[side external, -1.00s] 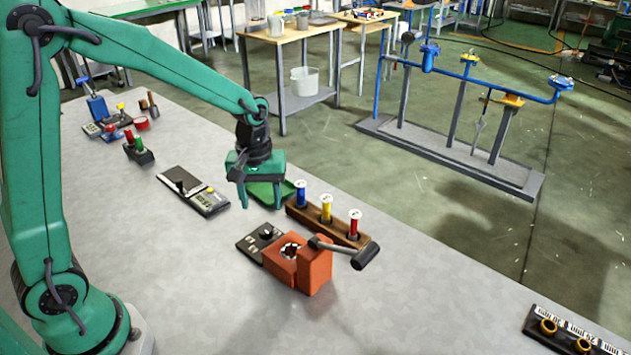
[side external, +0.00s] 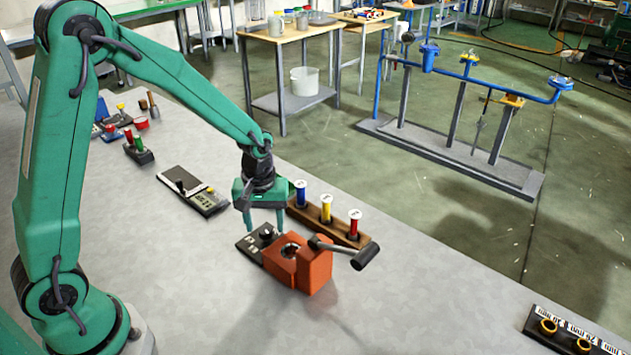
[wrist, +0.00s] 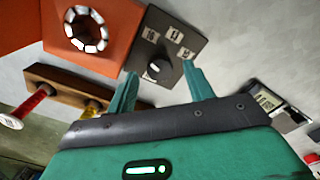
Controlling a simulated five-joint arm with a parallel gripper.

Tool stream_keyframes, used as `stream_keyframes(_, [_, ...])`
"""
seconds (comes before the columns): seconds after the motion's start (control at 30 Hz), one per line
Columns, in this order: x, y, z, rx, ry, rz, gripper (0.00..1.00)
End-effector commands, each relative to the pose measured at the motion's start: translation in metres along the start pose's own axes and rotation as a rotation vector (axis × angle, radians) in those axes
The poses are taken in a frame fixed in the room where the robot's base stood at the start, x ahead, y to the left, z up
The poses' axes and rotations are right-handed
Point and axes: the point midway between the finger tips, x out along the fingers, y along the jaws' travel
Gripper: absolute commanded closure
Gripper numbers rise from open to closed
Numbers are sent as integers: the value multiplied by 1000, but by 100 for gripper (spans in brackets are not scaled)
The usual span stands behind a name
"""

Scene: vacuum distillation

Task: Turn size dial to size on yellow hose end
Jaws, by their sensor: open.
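The size dial (side external: 267,235) is a dark knob on a black plate (side external: 247,247), beside the orange block tool (side external: 315,270). My gripper (side external: 264,226) is open, pointing down above the dial plate. In the wrist view its fingertips (wrist: 165,75) lie on either side of the dial; I cannot tell if they touch it. The yellow hose end (side external: 326,208) stands in the wooden rack (side external: 352,239), its size label unreadable.
Blue (side external: 300,193) and red (side external: 354,224) hose ends share the rack. A black-headed lever (side external: 365,254) sticks out from the orange block. A device with a display (side external: 203,199) lies to the left.

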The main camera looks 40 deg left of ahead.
Motion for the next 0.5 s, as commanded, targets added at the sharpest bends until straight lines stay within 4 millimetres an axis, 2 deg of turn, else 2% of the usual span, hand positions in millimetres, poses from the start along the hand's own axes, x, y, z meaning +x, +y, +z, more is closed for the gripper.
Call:
stream_keyframes(0.2, [14,0,0,0,-1,-1,48])
stream_keyframes(0.5, [15,0,0,0,1,1,48])
